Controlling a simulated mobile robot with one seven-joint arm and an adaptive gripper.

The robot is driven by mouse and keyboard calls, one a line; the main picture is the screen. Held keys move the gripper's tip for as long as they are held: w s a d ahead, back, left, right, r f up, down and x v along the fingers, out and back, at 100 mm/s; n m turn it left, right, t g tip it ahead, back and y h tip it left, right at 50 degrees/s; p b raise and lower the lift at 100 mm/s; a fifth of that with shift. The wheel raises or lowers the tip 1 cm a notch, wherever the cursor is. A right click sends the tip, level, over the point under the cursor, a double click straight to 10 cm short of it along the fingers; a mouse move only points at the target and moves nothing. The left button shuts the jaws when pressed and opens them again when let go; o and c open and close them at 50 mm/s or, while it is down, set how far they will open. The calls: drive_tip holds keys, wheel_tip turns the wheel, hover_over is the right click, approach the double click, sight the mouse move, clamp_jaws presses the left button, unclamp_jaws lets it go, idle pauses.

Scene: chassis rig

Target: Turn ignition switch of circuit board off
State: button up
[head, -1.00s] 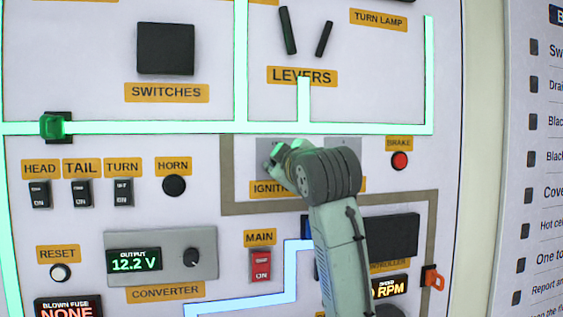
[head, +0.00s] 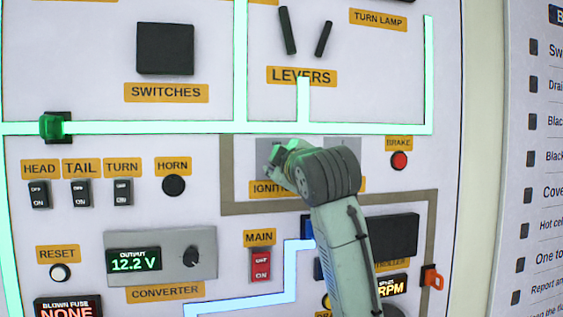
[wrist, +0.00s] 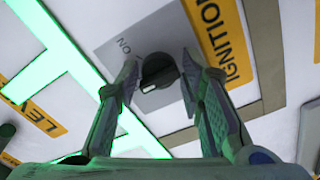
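The ignition switch is a black round knob (wrist: 158,72) with a small white mark, on a grey plate (wrist: 115,30) in the wrist view. An "ON" mark is printed on the plate, up and left of the knob. The orange "IGNITION" label (wrist: 215,40) is to the right. My gripper (wrist: 160,70) has one finger on each side of the knob. Its fingers are apart, and I cannot tell whether they touch the knob. In the head view my gripper (head: 277,155) is at the ignition plate (head: 343,144), and my wrist hides the knob.
The brake button (head: 399,160) is right of my wrist. The horn button (head: 173,185) and the red main switch (head: 261,265) are to the left and below. The levers (head: 287,31) are above. A converter (head: 203,253) is at lower left.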

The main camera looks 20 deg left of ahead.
drive_tip(key=shift+o, duration=1.2)
drive_tip(key=v, duration=1.2)
